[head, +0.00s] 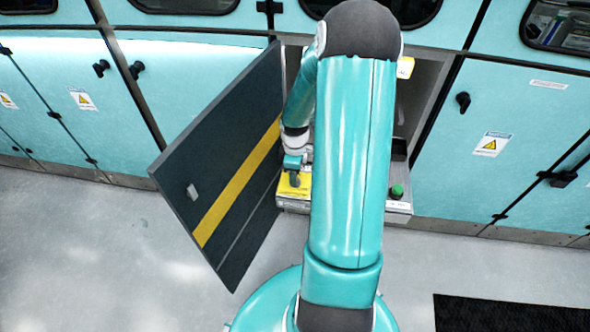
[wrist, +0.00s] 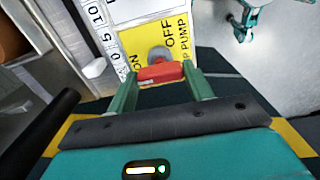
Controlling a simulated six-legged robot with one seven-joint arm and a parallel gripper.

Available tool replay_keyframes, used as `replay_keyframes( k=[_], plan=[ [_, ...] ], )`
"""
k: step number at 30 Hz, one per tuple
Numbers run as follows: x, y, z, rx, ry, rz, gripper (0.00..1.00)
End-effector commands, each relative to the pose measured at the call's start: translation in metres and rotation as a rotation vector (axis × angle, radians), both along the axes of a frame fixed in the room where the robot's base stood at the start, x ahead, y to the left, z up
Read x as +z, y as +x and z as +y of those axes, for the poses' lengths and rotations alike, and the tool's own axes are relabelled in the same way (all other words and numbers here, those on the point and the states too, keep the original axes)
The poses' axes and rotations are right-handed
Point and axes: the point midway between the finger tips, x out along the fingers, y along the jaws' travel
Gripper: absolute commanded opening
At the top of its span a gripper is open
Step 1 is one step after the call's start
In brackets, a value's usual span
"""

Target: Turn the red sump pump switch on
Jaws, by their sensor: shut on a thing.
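The red sump pump switch (wrist: 160,73) sits between the two teal fingers of my gripper (wrist: 158,78) in the wrist view. My gripper is shut on it. A round grey hub (wrist: 159,54) shows just beyond the red part. The yellow label plate (wrist: 133,43) around it reads "ON" at the lower left, "OFF" beyond the hub, and part of "PUMP". In the head view my gripper (head: 293,180) is low over the yellow plate (head: 287,192), and the red switch is hidden there. I cannot tell exactly how far the switch is turned.
A dark open door (head: 205,170) with a yellow stripe stands close left of my arm. A green button (head: 397,191) is on the right of the same unit. Teal cabinets (head: 520,130) line the back. A black mat (head: 510,313) lies at the lower right; the floor is otherwise clear.

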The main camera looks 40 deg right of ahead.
Motion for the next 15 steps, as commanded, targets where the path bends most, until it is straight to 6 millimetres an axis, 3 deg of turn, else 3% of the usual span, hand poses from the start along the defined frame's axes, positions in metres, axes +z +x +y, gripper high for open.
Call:
replay_keyframes(
  k=[15],
  plan=[
    [0.0004,0.0003,-0.0002,0.038,-0.001,-0.001,0.28]
  ],
)
